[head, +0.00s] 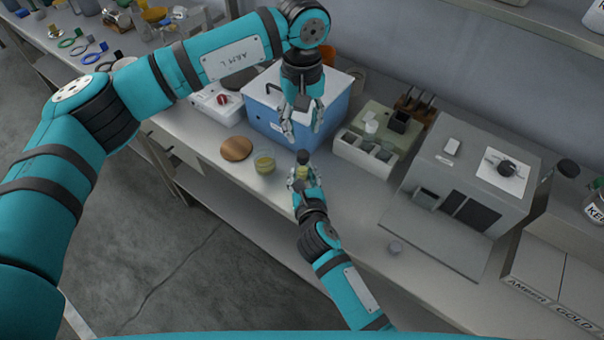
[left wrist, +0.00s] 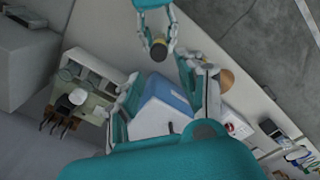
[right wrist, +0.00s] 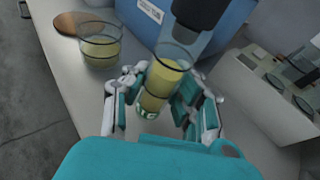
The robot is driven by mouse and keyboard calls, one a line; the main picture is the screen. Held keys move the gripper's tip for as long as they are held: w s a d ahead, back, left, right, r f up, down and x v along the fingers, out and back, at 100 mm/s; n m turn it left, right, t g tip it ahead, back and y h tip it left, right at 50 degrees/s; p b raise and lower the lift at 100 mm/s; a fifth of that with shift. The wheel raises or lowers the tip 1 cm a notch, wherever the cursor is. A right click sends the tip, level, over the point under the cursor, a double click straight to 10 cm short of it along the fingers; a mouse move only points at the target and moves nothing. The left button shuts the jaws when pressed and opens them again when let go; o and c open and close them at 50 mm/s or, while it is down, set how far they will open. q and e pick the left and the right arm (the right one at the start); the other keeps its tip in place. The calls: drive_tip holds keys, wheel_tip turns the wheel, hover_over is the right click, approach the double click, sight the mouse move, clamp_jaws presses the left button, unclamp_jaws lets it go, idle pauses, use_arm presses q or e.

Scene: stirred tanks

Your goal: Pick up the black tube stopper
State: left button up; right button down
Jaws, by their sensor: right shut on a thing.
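The black tube stopper (head: 303,156) is at the top of a glass tube of yellow liquid (right wrist: 155,88). In the right wrist view the stopper (right wrist: 200,12) is cut off by the top edge, its narrow end at the tube's mouth. My right gripper (head: 303,182) is shut on the tube and holds it over the bench, tilted in its own wrist view. My left gripper (head: 302,128) is open and empty, pointing down above the stopper with a gap between them. In the left wrist view the stopper (left wrist: 158,50) is seen from above, beyond the open fingers.
A blue box (head: 262,122) with a white lid stands behind the grippers. A wooden disc (head: 236,148) and a beaker of yellow liquid (head: 264,164) are to the left. A rack (head: 372,152) and a grey machine (head: 470,180) are to the right. The bench front is mostly clear.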

sight(303, 154)
use_arm(q)
drive_tip(key=o, duration=0.3)
drive_tip(key=shift+r, duration=0.1)
wheel_tip(303, 154, down, 9)
drive_tip(key=m, duration=0.7)
drive_tip(key=shift+s+d+r, duration=0.1)
idle(0.4)
